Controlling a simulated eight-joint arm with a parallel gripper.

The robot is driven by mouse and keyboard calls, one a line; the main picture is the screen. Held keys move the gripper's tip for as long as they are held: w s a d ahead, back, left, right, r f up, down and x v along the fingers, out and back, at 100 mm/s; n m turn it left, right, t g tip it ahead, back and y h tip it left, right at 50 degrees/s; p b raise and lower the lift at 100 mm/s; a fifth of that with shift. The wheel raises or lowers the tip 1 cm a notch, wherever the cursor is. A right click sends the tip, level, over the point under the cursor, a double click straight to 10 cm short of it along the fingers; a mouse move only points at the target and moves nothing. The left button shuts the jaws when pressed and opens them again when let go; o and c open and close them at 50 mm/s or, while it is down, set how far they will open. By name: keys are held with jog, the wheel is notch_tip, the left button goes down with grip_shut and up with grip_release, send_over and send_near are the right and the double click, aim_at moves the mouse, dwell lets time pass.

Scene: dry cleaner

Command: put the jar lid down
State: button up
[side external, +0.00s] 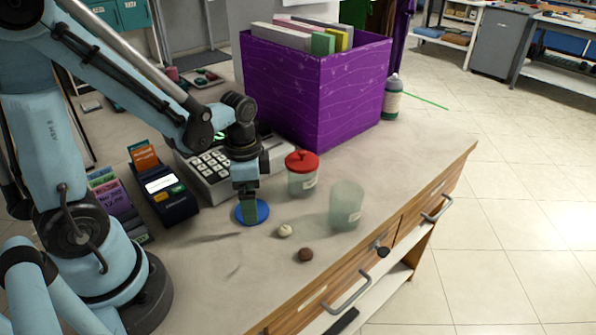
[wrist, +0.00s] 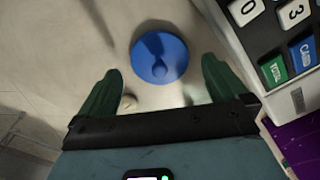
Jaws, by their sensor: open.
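The blue round jar lid (side external: 263,212) lies flat on the counter in the side view. It also shows whole in the wrist view (wrist: 160,60), with a knob in its middle. My gripper (side external: 249,213) is right over the lid, pointing down. In the wrist view its two green fingers are spread apart, with the lid in the gap beyond them and clear of both. A frosted jar without a lid (side external: 346,206) stands to the right. A second jar (side external: 302,182) has a red lid on.
A keypad register (side external: 213,172) and a card terminal (side external: 166,196) stand to the left. A purple box of files (side external: 320,95) is behind. A pale ball (side external: 285,231) and a brown one (side external: 305,255) lie near the front edge. The counter's front left is clear.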

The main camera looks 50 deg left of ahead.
aim_at(263, 218)
jog(key=d+r+n+t, duration=0.3)
jog(key=r+n+t, duration=0.3)
jog(key=r, duration=0.5)
jog(key=shift+w+d+r+n+t, duration=0.3)
jog(key=shift+n+t, duration=0.1)
jog(key=shift+t, duration=0.2)
